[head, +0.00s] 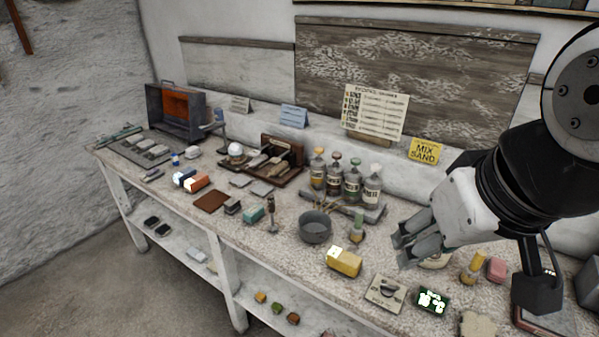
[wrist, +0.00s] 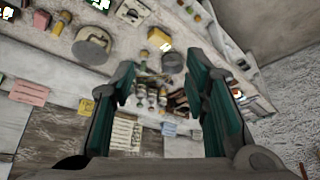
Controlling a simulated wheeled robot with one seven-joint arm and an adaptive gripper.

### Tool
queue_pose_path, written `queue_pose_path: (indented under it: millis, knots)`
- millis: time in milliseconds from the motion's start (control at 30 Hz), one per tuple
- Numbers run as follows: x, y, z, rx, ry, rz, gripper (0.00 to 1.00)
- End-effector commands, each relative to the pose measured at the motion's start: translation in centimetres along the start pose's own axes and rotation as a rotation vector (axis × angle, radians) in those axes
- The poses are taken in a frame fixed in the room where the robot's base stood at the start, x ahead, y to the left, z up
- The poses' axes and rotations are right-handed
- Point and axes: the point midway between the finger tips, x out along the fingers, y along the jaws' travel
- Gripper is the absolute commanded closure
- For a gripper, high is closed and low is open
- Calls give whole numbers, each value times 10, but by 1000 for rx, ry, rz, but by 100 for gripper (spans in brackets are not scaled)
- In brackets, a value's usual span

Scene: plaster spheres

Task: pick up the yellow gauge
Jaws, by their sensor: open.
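A yellow block (head: 346,264) with a pale bright patch on its left top looks like the gauge. It lies on the bench near the front edge, to the right of a dark round bowl (head: 315,228). In the wrist view the yellow block (wrist: 157,38) shows at the top middle, beyond the open fingers. My gripper (head: 402,243) is open and empty above the bench, to the right of and higher than the block. In the wrist view my gripper (wrist: 160,70) has its two teal-lined fingers wide apart with nothing between them.
Labelled bottles (head: 352,185) stand on a slab behind the bowl. A small flask (head: 357,232) stands behind the block. A card (head: 386,291) and a dark lit display (head: 432,301) lie to its right. A yellow cylinder (head: 473,268) and a pink block (head: 496,269) are farther right.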

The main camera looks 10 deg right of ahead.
Motion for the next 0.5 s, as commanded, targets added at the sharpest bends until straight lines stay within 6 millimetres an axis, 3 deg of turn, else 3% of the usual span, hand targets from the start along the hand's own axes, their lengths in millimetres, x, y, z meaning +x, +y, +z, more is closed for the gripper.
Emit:
queue_pose_path:
  millis: [167, 267, 300, 500]
  knots:
    - [0, 0, 0, 0, 0, 0, 58]
    - [1, 0, -1, -3, -2, 1, 40]
    - [3, 0, -3, -10, -7, 3, 40]
    - [41, 1, -33, -128, -81, 30, 40]
